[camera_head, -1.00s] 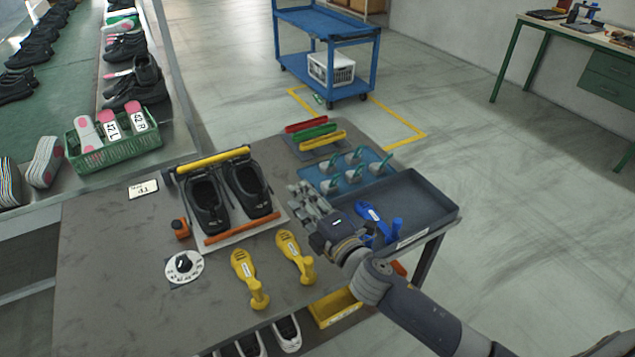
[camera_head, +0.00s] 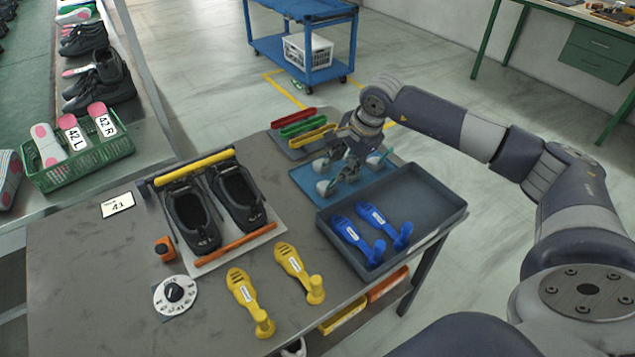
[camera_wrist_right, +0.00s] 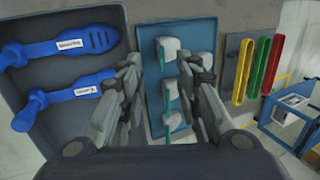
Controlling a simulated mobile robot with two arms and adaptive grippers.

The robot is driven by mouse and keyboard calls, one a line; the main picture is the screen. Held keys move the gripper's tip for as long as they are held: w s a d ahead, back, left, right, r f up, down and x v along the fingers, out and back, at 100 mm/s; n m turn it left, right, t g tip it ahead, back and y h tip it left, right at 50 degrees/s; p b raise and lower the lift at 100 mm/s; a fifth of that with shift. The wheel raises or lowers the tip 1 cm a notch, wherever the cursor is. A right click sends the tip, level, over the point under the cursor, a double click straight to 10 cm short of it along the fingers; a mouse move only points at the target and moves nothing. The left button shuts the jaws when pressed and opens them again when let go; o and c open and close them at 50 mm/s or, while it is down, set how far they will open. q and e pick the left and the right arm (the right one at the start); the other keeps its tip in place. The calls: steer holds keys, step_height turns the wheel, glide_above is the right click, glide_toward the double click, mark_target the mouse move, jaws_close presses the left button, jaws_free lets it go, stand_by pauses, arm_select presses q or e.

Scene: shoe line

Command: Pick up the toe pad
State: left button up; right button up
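Several small whitish pads with teal tabs, which look like the toe pads, sit on a blue mat (camera_head: 377,179) beside the dark tray. My right gripper (camera_head: 342,178) is above this mat, pointing down, and partly covers the pads. One pad (camera_head: 321,167) shows at the gripper's left. In the right wrist view the fingers (camera_wrist_right: 165,105) are apart on either side of the blue mat (camera_wrist_right: 150,45). Pads (camera_wrist_right: 168,88) show between and beyond them, and nothing is clearly held. Contact with a pad cannot be told. My left gripper is out of view.
The dark tray (camera_head: 447,203) holds two blue tools (camera_head: 347,231). Red, green and yellow bars (camera_head: 300,124) lie behind the mat. Two black shoes (camera_head: 190,218) sit in a fixture on the left. Two yellow tools (camera_head: 242,290) lie in front. A blue cart (camera_head: 300,15) stands behind.

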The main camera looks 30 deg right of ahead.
mark_target(334, 179)
steer(key=b+x, duration=0.2)
steer(key=x, duration=0.1)
steer(key=d+b+x, duration=0.1)
steer(key=b+x, duration=0.1)
steer(key=x, duration=0.2)
steer(key=b+x, duration=0.2)
steer(key=x, duration=0.1)
steer(key=shift+w+d+f, duration=0.15)
steer(key=shift+w+d, duration=0.05)
steer(key=shift+w, duration=0.1)
steer(key=shift+c, duration=0.2)
jaws_close()
